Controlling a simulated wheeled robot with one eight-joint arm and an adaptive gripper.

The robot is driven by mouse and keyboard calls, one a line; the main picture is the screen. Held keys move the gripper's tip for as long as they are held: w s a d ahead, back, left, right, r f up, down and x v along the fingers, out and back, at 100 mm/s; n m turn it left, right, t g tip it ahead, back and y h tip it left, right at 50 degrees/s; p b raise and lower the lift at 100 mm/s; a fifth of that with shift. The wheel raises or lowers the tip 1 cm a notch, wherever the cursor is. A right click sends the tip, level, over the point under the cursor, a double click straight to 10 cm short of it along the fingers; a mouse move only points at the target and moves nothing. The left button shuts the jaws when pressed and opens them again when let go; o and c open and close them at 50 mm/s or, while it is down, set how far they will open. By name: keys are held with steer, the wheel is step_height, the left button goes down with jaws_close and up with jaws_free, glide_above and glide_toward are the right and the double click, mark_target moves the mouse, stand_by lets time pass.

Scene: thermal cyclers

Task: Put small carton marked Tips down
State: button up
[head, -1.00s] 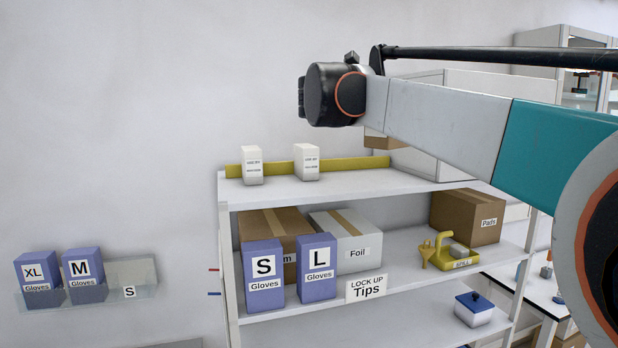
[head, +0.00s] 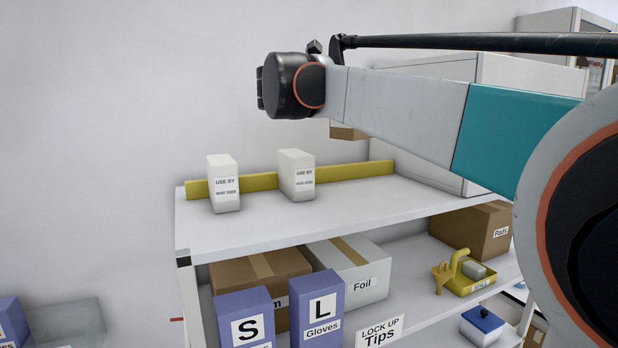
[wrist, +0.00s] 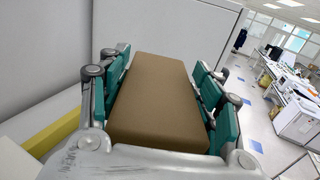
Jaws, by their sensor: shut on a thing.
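In the wrist view a plain brown carton (wrist: 160,95) lies between the teal pads of my gripper (wrist: 170,85), which is shut on it. No marking shows on the side facing the wrist camera. In the head view only a small brown part of the carton (head: 348,132) shows below my arm, above the top shelf (head: 300,213); my arm hides the rest and the fingers. A card reading "LOCK UP Tips" (head: 380,331) stands at the front of the middle shelf.
Two white "USE BY" boxes (head: 223,185) stand on the top shelf before a yellow bar (head: 350,171). The middle shelf holds glove boxes (head: 315,312), a Foil box (head: 350,275), a yellow spill tray (head: 474,285) and a Pads box (head: 480,229). The top shelf's middle front is clear.

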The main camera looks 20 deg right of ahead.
step_height(320, 180, down, 17)
steer(key=p, duration=0.2)
steer(key=shift+s+f, duration=0.15)
steer(key=shift+f, duration=0.05)
steer(key=shift+s, duration=0.1)
steer(key=o, duration=1.8)
steer(key=shift+f, duration=0.1)
steer(key=shift+p, duration=0.3)
